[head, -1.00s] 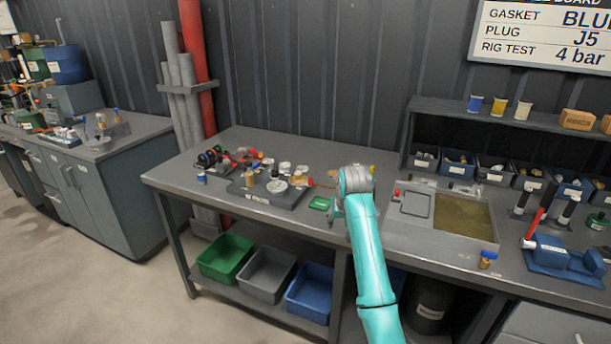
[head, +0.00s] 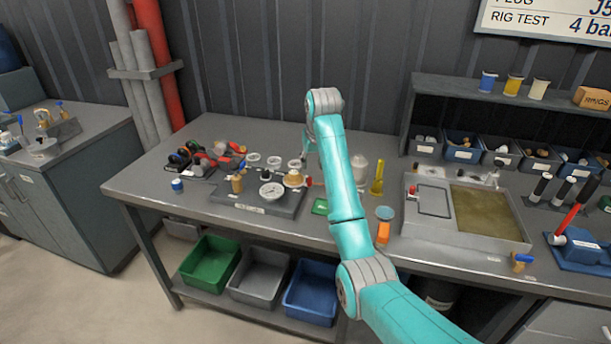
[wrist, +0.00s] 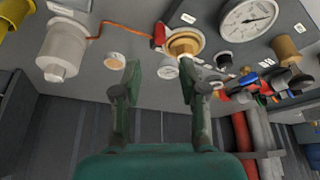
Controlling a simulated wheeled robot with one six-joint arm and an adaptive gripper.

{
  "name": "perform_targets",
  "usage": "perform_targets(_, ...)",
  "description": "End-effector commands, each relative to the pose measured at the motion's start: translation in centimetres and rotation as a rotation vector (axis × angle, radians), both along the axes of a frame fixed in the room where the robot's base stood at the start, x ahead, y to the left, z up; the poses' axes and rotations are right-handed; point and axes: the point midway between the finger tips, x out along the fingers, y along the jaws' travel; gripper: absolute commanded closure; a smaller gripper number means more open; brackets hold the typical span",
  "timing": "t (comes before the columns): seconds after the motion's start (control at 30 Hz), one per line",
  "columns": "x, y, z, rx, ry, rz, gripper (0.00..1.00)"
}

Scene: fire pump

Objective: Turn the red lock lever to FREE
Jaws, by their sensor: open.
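A small red lever (wrist: 159,36) sits beside a round brass fitting (wrist: 185,42) in the wrist view. In the head view the red part (head: 308,181) shows at the right of the brass fitting (head: 294,179), on the grey plate (head: 250,204). I cannot read its lock position. My gripper (wrist: 160,72) is open and empty, its fingertips close to the brass fitting and lever in the picture, with no clear contact. In the head view it is largely hidden behind my arm.
A pressure gauge (wrist: 249,22) lies right of the fitting. A white bottle (wrist: 64,53) stands left, with a thin orange line running from it toward the lever. A yellow object (head: 377,178) and a grey basin unit (head: 413,234) are on the bench to the right.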

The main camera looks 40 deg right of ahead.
Motion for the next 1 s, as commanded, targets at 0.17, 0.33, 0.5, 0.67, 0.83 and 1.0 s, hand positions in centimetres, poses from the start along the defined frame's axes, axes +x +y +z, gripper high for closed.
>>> perform_targets(0.17,1.0,-0.4,-3.0,0.002,0.005,0.0,0.58)
perform_targets(0.33,2.1,-0.8,-5.7,0.001,0.003,0.0,0.58)
perform_targets(0.5,2.9,-1.1,-7.7,0.001,0.002,0.0,0.58)
perform_targets(0.67,3.3,-1.3,-8.6,0.0,0.001,0.0,0.58)
perform_targets(0.83,3.4,-1.3,-8.8,0.0,-0.001,0.0,0.58)
perform_targets(1.0,3.4,-1.3,-8.8,0.0,0.0,0.0,0.63)
